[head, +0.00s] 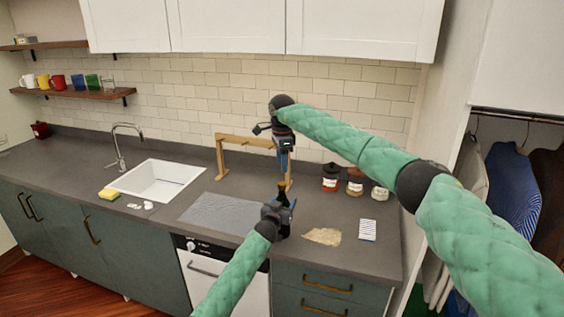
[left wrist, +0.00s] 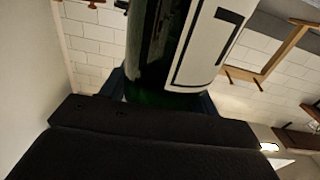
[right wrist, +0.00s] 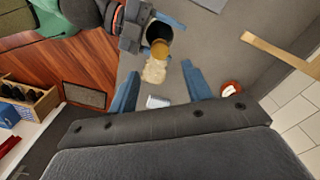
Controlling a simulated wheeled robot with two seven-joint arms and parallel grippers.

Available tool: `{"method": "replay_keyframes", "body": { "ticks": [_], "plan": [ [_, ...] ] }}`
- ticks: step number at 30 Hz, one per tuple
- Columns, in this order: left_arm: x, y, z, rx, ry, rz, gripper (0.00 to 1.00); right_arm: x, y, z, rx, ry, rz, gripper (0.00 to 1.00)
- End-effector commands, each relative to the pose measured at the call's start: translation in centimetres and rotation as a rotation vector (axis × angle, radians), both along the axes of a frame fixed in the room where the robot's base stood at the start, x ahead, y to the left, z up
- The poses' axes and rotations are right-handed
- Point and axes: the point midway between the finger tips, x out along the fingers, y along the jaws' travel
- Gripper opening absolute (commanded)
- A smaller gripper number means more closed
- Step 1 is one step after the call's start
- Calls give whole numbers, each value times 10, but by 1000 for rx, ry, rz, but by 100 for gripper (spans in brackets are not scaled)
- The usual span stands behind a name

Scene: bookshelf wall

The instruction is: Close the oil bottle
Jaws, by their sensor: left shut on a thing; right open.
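The oil bottle is dark green glass with a white label. It stands about upright in the head view (head: 282,191) and fills the left wrist view (left wrist: 205,45). My left gripper (head: 278,212) is shut on the bottle. My right gripper (head: 284,160) is above the bottle, pointing down, open, with nothing seen between its fingers (right wrist: 160,88). In the right wrist view the bottle (right wrist: 160,46) is seen from above, beyond the fingertips, with a round tan-brown top. I cannot tell whether that is a cap or the open mouth.
A wooden frame (head: 219,155) stands behind the bottle. Jars (head: 331,178) stand at the back right. A tan, irregular patch (head: 323,237) and a striped cloth (head: 367,230) lie on the counter to the right. A grey mat (head: 222,211) and the sink (head: 158,180) are to the left.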

Motion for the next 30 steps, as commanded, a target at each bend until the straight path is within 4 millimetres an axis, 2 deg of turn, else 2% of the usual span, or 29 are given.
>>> {"method": "replay_keyframes", "body": {
  "ticks": [3,9,23,30],
  "plan": [
    [0,0,0,0,0,0,0,0,0,0,1,0,108,49],
    [0,0,0,0,0,0,0,0,0,0,1,0,198,49],
    [0,0,0,0,0,0,0,0,0,-2,1,1,205,49],
    [0,0,0,0,0,0,0,0,0,-20,0,2,204,49]
  ]
}}
